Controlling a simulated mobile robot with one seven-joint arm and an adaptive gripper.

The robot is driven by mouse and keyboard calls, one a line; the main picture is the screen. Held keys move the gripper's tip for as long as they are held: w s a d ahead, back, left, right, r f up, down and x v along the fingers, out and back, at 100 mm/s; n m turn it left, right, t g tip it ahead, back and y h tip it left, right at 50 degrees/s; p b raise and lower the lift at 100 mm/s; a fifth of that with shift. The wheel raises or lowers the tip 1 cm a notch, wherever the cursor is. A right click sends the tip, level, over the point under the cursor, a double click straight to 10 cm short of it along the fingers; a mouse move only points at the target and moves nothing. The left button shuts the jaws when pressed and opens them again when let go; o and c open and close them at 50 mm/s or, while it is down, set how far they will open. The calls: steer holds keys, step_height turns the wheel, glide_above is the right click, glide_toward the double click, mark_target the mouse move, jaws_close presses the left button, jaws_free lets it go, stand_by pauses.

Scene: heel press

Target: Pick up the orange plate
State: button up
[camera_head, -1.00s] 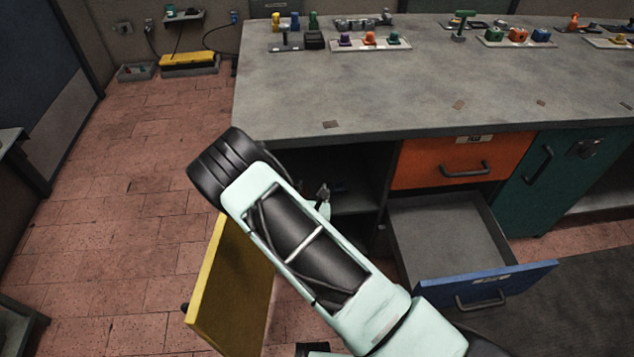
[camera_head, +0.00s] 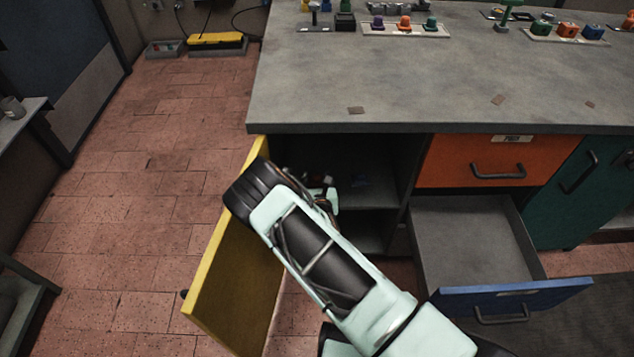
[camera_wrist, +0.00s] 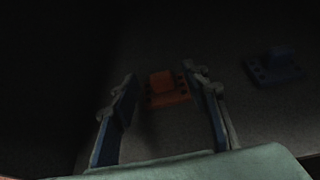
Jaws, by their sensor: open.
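The orange plate (camera_wrist: 168,90) lies on a grey surface inside the dark cabinet, with a raised block on top and dark holes along its edges. It shows in the wrist view just beyond and between my fingertips. My gripper (camera_wrist: 160,86) is open, with one blue-grey finger on each side of the near view and nothing held. In the head view my gripper (camera_head: 325,190) is partly hidden by my arm at the mouth of the cabinet. The orange plate is not visible in the head view.
A dark blue plate (camera_wrist: 274,68) lies right of the orange one. The yellow door (camera_head: 232,285) stands open left of my arm. A blue-fronted drawer (camera_head: 515,299) is pulled out at the right. The grey worktop (camera_head: 420,100) overhangs the cabinet.

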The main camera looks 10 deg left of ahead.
steer(key=shift+x, duration=1.15)
jaws_close()
